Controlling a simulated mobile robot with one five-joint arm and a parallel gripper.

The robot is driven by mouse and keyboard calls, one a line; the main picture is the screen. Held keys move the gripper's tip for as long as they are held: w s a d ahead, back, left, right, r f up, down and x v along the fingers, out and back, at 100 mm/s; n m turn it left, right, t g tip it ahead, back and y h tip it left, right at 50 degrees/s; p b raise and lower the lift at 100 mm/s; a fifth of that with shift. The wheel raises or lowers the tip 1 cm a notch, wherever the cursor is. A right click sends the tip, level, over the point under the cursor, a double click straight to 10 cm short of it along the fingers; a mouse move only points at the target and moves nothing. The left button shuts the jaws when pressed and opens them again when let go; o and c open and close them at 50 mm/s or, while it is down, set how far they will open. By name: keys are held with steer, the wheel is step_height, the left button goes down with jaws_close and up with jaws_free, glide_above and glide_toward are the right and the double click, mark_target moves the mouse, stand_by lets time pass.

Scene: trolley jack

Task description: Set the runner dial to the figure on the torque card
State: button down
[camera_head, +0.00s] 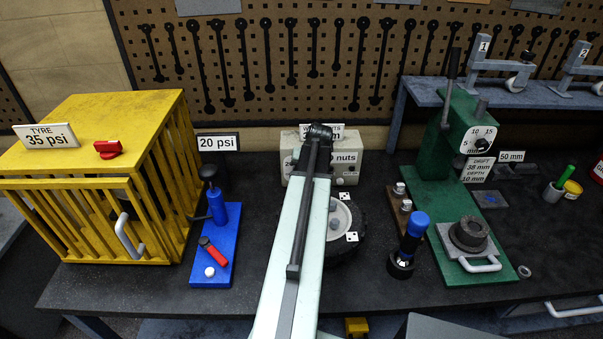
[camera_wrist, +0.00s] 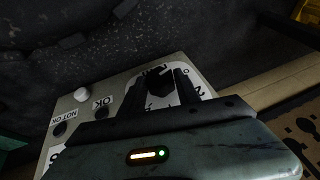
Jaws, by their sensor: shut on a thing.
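The runner dial (camera_wrist: 196,98) is a white face with dark figures on the cream box, seen tilted in the wrist view. Its black knob (camera_wrist: 159,83) stands between the two dark fingers of my gripper (camera_wrist: 160,90), which is shut on it. The figures are partly covered, so I cannot read the setting. In the head view my arm hides the gripper's fingers and most of the dial.
The cream box (camera_head: 291,139) has OK and NOT OK marks beside small knobs in the wrist view. A wheel (camera_head: 345,245) lies in front of it. A yellow cage (camera_head: 95,130) and blue stand (camera_head: 212,270) are left, a green press (camera_head: 440,165) right.

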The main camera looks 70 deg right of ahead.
steer(key=t+b, duration=0.2)
steer(key=shift+s+d+f+m+t+y, duration=0.15)
steer(key=shift+s+f+m+t+y, duration=0.15)
steer(key=shift+f+y, duration=0.1)
steer(key=t+b, duration=0.1)
steer(key=b, duration=0.1)
steer(key=t+y+b, duration=0.1)
steer(key=t+b, duration=0.1)
steer(key=shift+s+f+m+b, duration=0.2)
steer(key=shift+f+m+b, duration=0.1)
steer(key=shift+m, duration=0.1)
steer(key=t+b, duration=0.2)
steer(key=b, duration=0.2)
steer(key=shift+s+m+t+y, duration=0.1)
steer(key=shift+m+t+y, duration=0.2)
steer(key=shift+t+b, duration=0.4)
steer(key=shift+b, duration=0.4)
steer(key=shift+r, duration=0.15)
steer(key=c, duration=0.9)
jaws_free()
steer(key=shift+d, duration=0.1)
